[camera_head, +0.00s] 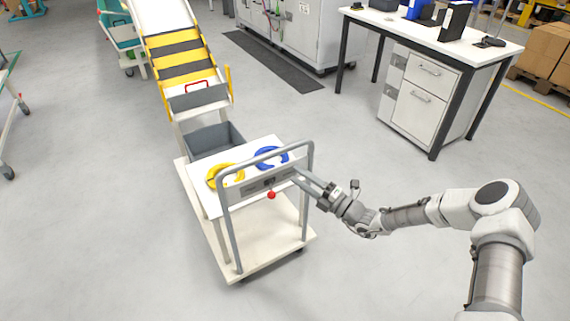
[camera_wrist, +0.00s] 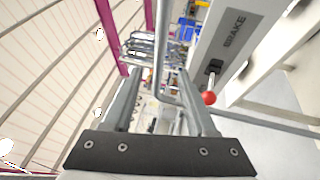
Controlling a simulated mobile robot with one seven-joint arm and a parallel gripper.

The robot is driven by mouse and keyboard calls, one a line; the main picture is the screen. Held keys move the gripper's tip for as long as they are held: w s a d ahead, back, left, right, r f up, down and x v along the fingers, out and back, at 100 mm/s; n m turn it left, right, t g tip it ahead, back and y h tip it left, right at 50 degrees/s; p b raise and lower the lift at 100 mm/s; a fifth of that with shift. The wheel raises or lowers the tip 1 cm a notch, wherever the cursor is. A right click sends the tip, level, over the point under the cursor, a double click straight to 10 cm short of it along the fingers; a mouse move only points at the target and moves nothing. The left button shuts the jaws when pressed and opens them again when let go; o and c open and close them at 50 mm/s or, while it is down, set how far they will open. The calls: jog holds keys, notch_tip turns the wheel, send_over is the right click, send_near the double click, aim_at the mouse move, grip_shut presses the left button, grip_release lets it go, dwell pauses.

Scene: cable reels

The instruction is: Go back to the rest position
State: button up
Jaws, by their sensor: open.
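My gripper (camera_head: 304,182) is at the right side of the trolley's grey handle frame (camera_head: 226,225), its fingers pointing at the upper right of the frame. In the wrist view my gripper (camera_wrist: 158,85) is open, with a grey bar (camera_wrist: 163,50) showing between its two fingers. I cannot tell whether the fingers touch the bar. A red knob on a lever (camera_head: 271,195) hangs below the panel marked BRAKE (camera_wrist: 232,35). The knob also shows in the wrist view (camera_wrist: 208,98), just right of the fingers.
The trolley's white top (camera_head: 205,200) carries a yellow coil (camera_head: 224,177) and a blue coil (camera_head: 269,158). A grey bin (camera_head: 226,137) sits behind them, near a yellow-striped ramp (camera_head: 180,62). A desk (camera_head: 438,105) stands back right. The floor right of the trolley is clear.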

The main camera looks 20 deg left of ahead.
jog(key=shift+v, duration=0.95)
jog(key=s+d+r+n+g+h, duration=0.35)
jog(key=s+r+n+g, duration=0.2)
jog(key=n, duration=0.55)
jog(key=s+d+r+n+g+h, duration=0.2)
jog(key=s+r+n+g+h, duration=0.25)
jog(key=s+r+n, duration=0.4)
jog(key=s+d+r+n+t+h, duration=0.55)
jog(key=s+d+r+n, duration=0.2)
jog(key=d+n, duration=0.35)
jog(key=s+d+r+n+t+h, duration=0.4)
jog(key=s+d+r+n+h, duration=0.3)
jog(key=d, duration=0.5)
notch_tip(320, 180, up, 15)
jog(key=n+y+p, duration=0.1)
jog(key=p, duration=1.4)
jog(key=shift+s+d, duration=0.15)
jog(key=shift+s, duration=0.2)
